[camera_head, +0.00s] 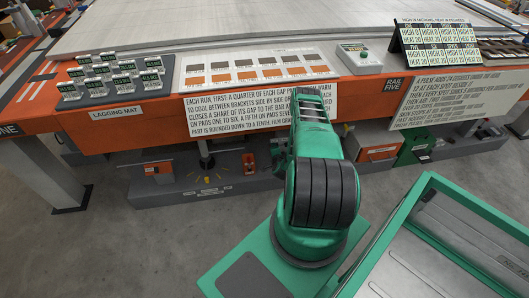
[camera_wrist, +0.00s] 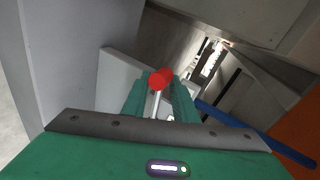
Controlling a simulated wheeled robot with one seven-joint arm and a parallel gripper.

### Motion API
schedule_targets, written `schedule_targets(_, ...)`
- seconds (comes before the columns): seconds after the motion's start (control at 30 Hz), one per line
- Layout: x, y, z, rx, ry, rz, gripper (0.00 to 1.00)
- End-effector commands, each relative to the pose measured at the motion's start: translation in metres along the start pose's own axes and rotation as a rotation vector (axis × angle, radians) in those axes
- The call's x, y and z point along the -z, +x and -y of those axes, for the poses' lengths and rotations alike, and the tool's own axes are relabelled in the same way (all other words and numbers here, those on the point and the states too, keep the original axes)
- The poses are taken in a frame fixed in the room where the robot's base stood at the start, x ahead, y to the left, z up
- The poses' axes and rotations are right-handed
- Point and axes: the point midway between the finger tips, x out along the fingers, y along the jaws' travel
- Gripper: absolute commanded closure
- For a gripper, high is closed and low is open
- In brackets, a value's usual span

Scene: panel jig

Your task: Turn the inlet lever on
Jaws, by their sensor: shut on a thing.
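In the wrist view, my gripper (camera_wrist: 160,97) is shut on the inlet lever (camera_wrist: 161,78). The lever has a rounded red end and a pale metal shaft. The red end shows at the tips of my two green fingers, and the shaft runs between them. The lever's pivot and any on or off marking are hidden. In the head view my arm reaches toward the table front, and neither my gripper nor the lever can be made out there.
Close around my gripper are a grey wall (camera_wrist: 66,55) on the left, a blue bar (camera_wrist: 255,132) on the right and an orange panel (camera_wrist: 298,130). In the head view, the orange-edged table (camera_head: 150,118) spans the front, with grey low boxes (camera_head: 215,187) beneath it.

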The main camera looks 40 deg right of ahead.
Motion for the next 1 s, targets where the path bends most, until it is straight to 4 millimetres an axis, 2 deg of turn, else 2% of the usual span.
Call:
schedule_targets(0.73, 0.0068, -0.0022, 0.0030, -0.005, 0.006, -0.006, 1.00)
schedule_targets(0.77, 0.0068, -0.0022, 0.0031, -0.005, 0.006, -0.006, 0.67)
schedule_targets(0.8, 0.0072, -0.0021, 0.0031, -0.004, 0.006, -0.007, 0.63)
schedule_targets(1.0, 0.0098, -0.0018, 0.0031, -0.003, 0.004, -0.010, 0.63)
